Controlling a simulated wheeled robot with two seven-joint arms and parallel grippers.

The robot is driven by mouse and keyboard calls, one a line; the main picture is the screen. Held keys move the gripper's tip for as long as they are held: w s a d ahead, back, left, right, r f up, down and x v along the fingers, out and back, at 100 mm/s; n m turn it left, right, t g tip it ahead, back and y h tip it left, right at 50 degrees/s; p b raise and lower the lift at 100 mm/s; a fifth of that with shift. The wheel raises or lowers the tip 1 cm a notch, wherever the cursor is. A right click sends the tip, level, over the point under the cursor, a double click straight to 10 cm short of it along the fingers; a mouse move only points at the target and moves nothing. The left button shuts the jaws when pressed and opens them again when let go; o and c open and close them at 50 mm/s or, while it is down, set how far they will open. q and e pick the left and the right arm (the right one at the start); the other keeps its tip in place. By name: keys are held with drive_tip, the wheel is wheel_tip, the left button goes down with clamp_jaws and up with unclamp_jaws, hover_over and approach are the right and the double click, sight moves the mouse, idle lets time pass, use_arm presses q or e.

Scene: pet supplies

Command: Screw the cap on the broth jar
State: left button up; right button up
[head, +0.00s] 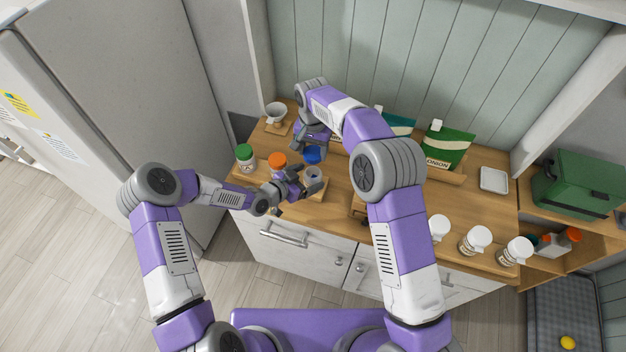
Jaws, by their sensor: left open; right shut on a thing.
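A blue cap (313,156) is at my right gripper (313,149), which is shut on it and reaches in from above. An open grey-looking jar (314,174), likely the broth jar, stands on a low wooden board (318,192) just in front of the cap. The cap looks apart from the jar's mouth. My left gripper (309,186) is open beside the jar, its fingers close to the jar's sides. I cannot tell whether they touch it. The gripper hides the jar's lower part.
A green-capped jar (245,155) and an orange-capped jar (278,161) stand left of the board. A white cup (276,112) is at the back left. Green pouches (449,147), a white dish (494,180) and several white-capped jars (474,240) are to the right.

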use_arm(q)
drive_tip(key=shift+x, duration=1.5)
drive_tip(key=c, duration=1.5)
use_arm(e)
drive_tip(key=shift+f, duration=2.5)
use_arm(q)
drive_tip(key=shift+a, duration=0.1)
use_arm(e)
drive_tip(key=shift+f, duration=0.9)
drive_tip(key=shift+f, duration=0.5)
